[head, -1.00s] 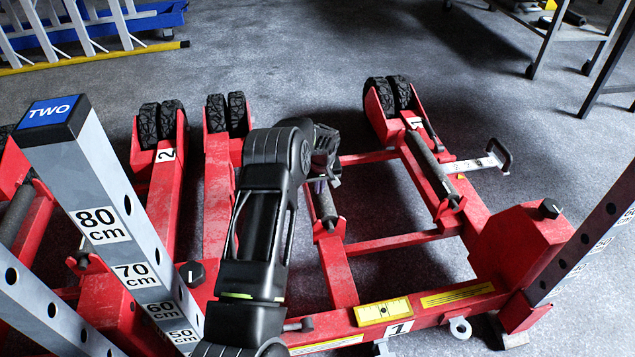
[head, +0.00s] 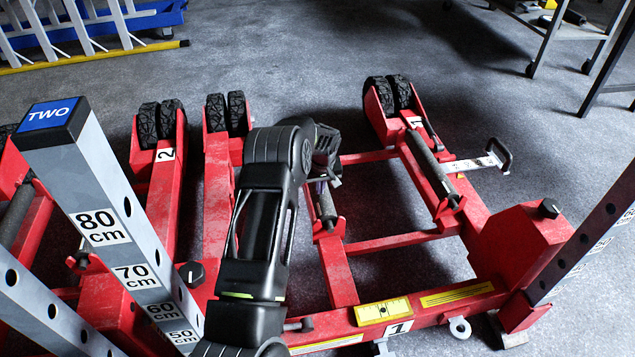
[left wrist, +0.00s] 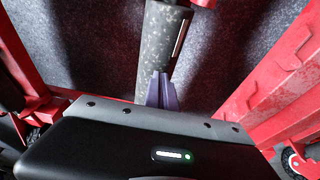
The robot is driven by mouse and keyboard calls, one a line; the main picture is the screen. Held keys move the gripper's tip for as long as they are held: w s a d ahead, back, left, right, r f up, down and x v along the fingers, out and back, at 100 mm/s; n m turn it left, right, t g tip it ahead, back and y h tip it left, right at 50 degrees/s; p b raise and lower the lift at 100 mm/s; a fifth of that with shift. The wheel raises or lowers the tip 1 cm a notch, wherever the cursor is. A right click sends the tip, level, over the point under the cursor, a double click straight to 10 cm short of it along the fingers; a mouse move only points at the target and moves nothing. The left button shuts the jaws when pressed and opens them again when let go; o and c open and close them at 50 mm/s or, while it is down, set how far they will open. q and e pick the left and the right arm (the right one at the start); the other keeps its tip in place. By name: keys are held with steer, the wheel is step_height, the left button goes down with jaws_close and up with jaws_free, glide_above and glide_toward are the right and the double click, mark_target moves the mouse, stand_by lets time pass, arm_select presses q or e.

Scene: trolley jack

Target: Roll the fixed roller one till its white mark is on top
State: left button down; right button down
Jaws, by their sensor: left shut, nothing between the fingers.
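The fixed roller of jack one (head: 327,207) is a dark grey cylinder in a red frame, partly hidden behind my left arm in the head view. In the left wrist view the roller (left wrist: 160,50) is speckled grey, and a narrow pale strip (left wrist: 180,39) runs along its right side. My left gripper (left wrist: 162,92) has its purple fingers shut and empty, with the tips at the roller's near part. I cannot tell if they press on it. In the head view the left gripper (head: 326,180) is over the roller's far end. My right gripper is not in view.
Jack one's other roller (head: 430,165) lies to the right, beside a handle (head: 499,155). Red frame beams flank the roller. A post marked TWO (head: 85,190) stands at left. Jack two (head: 165,190) is left of my arm.

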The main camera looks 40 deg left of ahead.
arm_select(q)
steer(key=shift+s+d+f, duration=0.1)
steer(key=shift+s+f, duration=0.25)
steer(key=shift+f, duration=0.1)
steer(key=shift+r+p, duration=0.55)
steer(key=shift+r, duration=0.2)
steer(key=shift+w+a+r+p, duration=0.15)
steer(key=shift+r+p, duration=0.35)
steer(key=shift+r, duration=0.5)
steer(key=shift+s+a+r+p, duration=0.1)
steer(key=shift+r+p, duration=0.35)
steer(key=shift+r, duration=0.5)
